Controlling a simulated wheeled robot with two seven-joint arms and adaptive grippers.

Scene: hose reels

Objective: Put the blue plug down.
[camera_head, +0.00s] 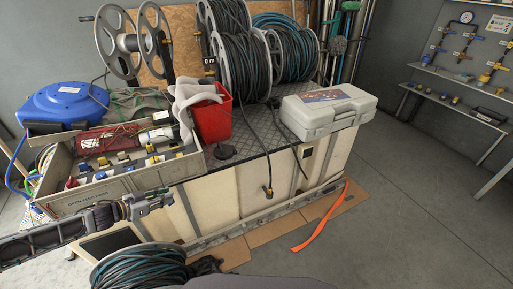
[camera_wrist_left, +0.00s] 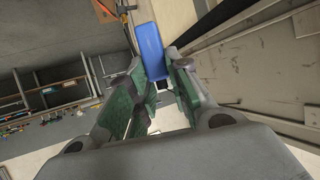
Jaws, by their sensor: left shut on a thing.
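My left gripper (camera_head: 158,200) comes in from the left in the head view, in front of the open grey parts tray (camera_head: 125,183) and above the floor side of the bench. In the left wrist view my left gripper (camera_wrist_left: 154,66) is shut on the blue plug (camera_wrist_left: 150,45), a smooth blue block held between its green-padded fingers. I cannot make the plug out clearly in the head view. My right gripper is not in view.
The dark bench top (camera_head: 240,168) holds a red bucket (camera_head: 213,118), a grey case (camera_head: 328,110), hose reels (camera_head: 240,65) and a blue reel (camera_head: 62,107). A hose coil (camera_head: 140,268) lies low in front. An orange strip (camera_head: 322,222) lies on the floor. Open floor is at right.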

